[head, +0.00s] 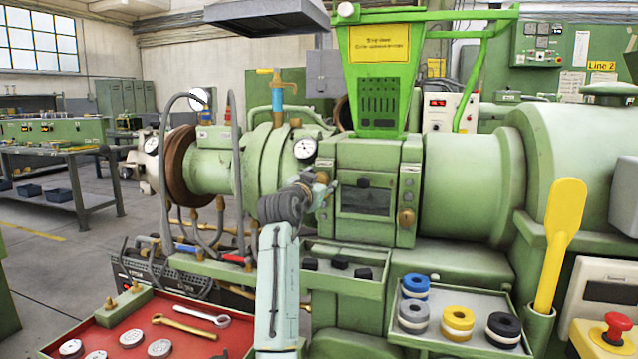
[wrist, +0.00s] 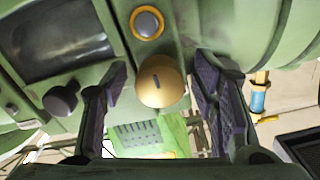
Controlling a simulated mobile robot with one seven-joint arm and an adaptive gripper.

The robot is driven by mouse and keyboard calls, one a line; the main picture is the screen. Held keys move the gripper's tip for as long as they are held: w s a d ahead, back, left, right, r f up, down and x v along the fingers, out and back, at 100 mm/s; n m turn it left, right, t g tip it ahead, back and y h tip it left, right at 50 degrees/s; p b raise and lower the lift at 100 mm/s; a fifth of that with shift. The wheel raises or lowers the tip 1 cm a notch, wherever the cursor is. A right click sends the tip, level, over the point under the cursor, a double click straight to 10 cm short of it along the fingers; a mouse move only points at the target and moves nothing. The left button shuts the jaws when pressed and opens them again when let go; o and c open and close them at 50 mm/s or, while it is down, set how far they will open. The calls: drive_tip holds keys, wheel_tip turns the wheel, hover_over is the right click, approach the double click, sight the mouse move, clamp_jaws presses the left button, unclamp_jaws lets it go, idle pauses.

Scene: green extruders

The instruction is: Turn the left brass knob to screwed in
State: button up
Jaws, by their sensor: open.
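The left brass knob (wrist: 160,82) shows in the wrist view as a round brass cap with a short dark mark, on the green machine face. My gripper (wrist: 164,88) is open, with one dark ridged finger on each side of the knob. Gaps show between the fingers and the knob. In the head view, my gripper (head: 324,187) is at the left side of the green machine block (head: 376,153) and hides the left knob. A right brass knob (head: 405,218) shows on the block's right side.
In the wrist view, a dark knob (wrist: 62,98), a dark window (wrist: 60,38) and an orange-ringed button (wrist: 147,22) are close by. A tray (head: 452,343) with coloured rings is at lower right.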

drive_tip(key=v, duration=1.2)
